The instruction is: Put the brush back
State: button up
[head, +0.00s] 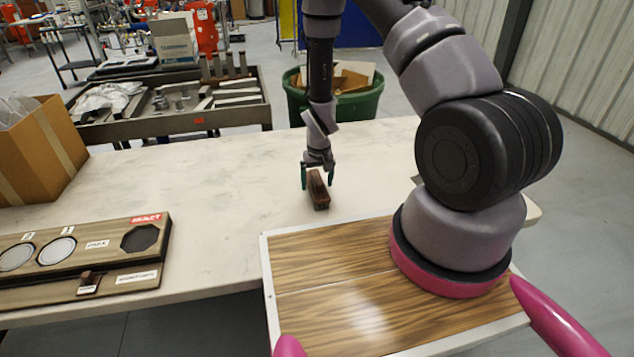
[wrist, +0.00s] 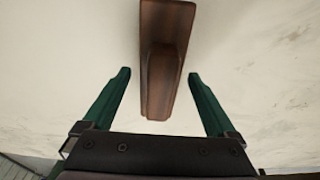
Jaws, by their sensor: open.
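A dark brown wooden brush (head: 318,190) lies on the white table (head: 215,190), near the middle. My gripper (head: 318,182) is open just above it, pointing down, with a green finger on either side. In the wrist view the brush (wrist: 164,60) runs lengthwise, with its near end between the two fingers (wrist: 160,75) and a gap on both sides. A wooden holder board (head: 110,255) lies at the table's left front.
A cardboard box (head: 45,150) stands at the table's left end. A metal cart (head: 180,105) with parts and a green bin (head: 345,100) stand behind the table. The table between the holder board and the brush is clear.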

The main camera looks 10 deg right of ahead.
jog(key=s+d+r+m+t, duration=0.1)
jog(key=s+r, duration=0.1)
jog(key=r, duration=1.1)
jog(key=s+d+r+m+t+y, duration=0.1)
jog(key=s+r, duration=0.1)
jog(key=r, duration=1.1)
jog(key=s+d+r+t, duration=0.1)
jog(key=s+d+r, duration=0.1)
jog(key=r, duration=1.1)
jog(key=s+d+r+m+t+y, duration=0.1)
jog(key=s+r+m+t, duration=0.1)
jog(key=s+r, duration=1.1)
jog(key=s, duration=0.3)
jog(key=shift+s+d+r, duration=0.15)
jog(key=shift+d+r, duration=0.25)
